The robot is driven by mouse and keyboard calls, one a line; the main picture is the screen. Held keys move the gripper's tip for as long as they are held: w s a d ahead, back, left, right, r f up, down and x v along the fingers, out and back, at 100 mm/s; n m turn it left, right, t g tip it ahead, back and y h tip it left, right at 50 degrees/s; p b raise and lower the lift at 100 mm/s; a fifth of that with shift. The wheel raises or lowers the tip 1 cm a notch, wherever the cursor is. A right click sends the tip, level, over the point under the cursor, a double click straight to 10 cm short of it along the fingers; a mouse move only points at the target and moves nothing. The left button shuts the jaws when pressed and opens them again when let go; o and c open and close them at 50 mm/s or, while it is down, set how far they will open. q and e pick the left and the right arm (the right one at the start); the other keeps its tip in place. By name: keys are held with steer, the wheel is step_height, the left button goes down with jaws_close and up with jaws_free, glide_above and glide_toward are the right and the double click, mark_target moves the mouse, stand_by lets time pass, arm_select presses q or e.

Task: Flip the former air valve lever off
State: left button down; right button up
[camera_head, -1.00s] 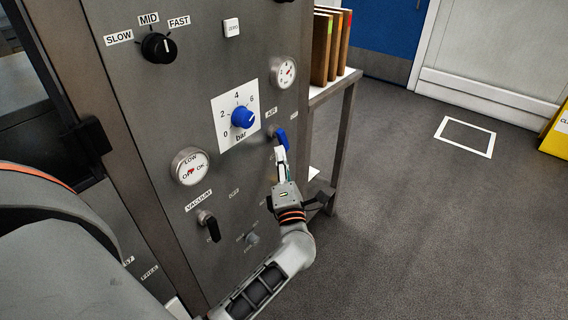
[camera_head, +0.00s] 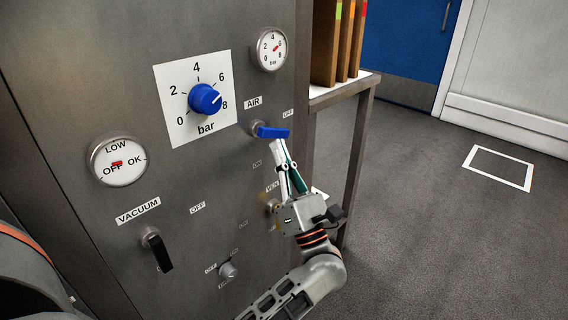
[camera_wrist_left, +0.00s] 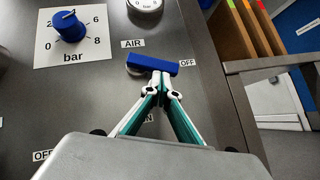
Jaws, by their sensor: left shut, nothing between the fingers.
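The air valve lever (camera_head: 273,132) is a blue handle below the AIR label on the grey panel. It lies about level, with its free end pointing right towards the OFF label (camera_head: 288,113). It also shows level in the left wrist view (camera_wrist_left: 152,64), beside the OFF label (camera_wrist_left: 188,63). My left gripper (camera_head: 277,143) is shut and empty. Its fingertips are just under the lever; I cannot tell whether they touch it. The fingertips also show in the left wrist view (camera_wrist_left: 160,78). My right gripper is not in view.
A blue pressure knob (camera_head: 205,99) and a round gauge (camera_head: 271,49) sit above the lever. A black vacuum lever (camera_head: 157,251) and vacuum gauge (camera_head: 118,162) are at lower left. A shelf (camera_head: 345,90) with upright brown boards stands to the right of the panel.

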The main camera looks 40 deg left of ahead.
arm_select(q)
steer(key=shift+w+r, duration=0.4)
steer(key=shift+r, duration=0.1)
steer(key=shift+w+r, duration=0.15)
steer(key=shift+w, duration=0.1)
stand_by(0.4)
steer(key=v, duration=1.2)
steer(key=shift+d, duration=0.15)
